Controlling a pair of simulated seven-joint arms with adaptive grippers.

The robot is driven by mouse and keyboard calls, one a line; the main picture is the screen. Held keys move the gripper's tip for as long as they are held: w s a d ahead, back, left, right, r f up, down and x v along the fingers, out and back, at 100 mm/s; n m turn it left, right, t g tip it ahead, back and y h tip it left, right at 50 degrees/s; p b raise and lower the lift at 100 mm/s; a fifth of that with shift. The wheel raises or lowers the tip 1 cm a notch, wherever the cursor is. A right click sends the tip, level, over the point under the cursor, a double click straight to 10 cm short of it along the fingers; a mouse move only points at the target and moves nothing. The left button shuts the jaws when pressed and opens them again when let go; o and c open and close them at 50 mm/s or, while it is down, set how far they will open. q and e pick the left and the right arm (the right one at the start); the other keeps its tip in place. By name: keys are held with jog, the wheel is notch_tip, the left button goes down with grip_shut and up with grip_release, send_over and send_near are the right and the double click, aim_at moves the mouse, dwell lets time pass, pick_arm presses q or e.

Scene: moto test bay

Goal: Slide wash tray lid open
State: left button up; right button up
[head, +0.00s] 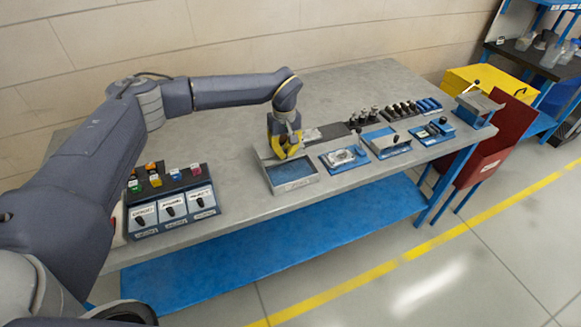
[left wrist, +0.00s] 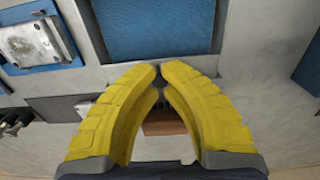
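The wash tray (head: 313,180) is a shallow grey frame at the table's front edge, and much of its blue inside shows. Its blue inside also fills the top of the left wrist view (left wrist: 155,28). My left gripper (head: 289,154) has yellow fingers and points down at the tray's back edge. In the left wrist view its fingertips (left wrist: 160,72) nearly meet, with a small dark piece between them that looks like the lid's handle. A brown block (left wrist: 163,128) shows between the fingers. The lid is mostly hidden by the gripper. My right gripper is out of view.
A dark switch box (head: 172,206) with coloured blocks behind it stands left of the tray. A blue fixture with a metal part (head: 343,158) sits close on the right. Further right are more blue fixtures (head: 387,143) and rows of dark parts (head: 398,108). The table's back middle is clear.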

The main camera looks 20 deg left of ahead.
pick_arm(q)
jog(key=o, duration=0.6)
jog(key=shift+o, duration=0.2)
jog(key=shift+r, duration=3.5)
